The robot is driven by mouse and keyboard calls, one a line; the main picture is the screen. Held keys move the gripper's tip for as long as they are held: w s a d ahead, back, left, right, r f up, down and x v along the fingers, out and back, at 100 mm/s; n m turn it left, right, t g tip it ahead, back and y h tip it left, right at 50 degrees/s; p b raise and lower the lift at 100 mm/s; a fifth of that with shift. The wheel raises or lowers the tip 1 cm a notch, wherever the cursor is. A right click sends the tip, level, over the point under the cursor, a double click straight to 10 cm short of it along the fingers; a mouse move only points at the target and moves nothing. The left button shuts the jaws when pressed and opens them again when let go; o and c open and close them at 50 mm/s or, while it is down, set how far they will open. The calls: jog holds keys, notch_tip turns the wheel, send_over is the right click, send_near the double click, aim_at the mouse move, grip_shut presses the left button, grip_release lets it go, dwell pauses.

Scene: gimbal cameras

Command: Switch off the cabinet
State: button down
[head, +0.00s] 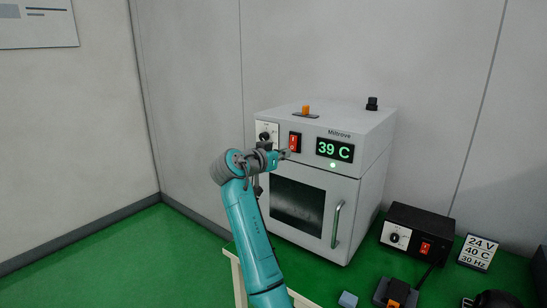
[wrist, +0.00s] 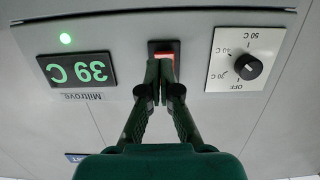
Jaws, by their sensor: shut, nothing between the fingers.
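The cabinet (head: 345,150) is a pale grey box with a dark-windowed door. Its lit green display (head: 335,150) reads 39 C, and a small lamp (head: 333,165) glows below it. A red rocker switch (head: 294,142) sits left of the display. A dial (head: 265,137) on a white plate is further left. My gripper (head: 285,154) is shut and empty in front of the switch. The wrist view is upside down; there the gripper's fingertips (wrist: 160,72) partly cover the red switch (wrist: 165,50), and I cannot tell whether they touch it.
A black power box (head: 417,235) with its own dial and red switch stands on the green floor or bench to the right. A sign (head: 478,252) reads 24 V, 40 C, 30 Hz. An orange-topped part (head: 305,111) and black knob (head: 372,103) sit on the cabinet.

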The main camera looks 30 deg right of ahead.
aim_at(293, 143)
jog(key=shift+x, duration=1.4)
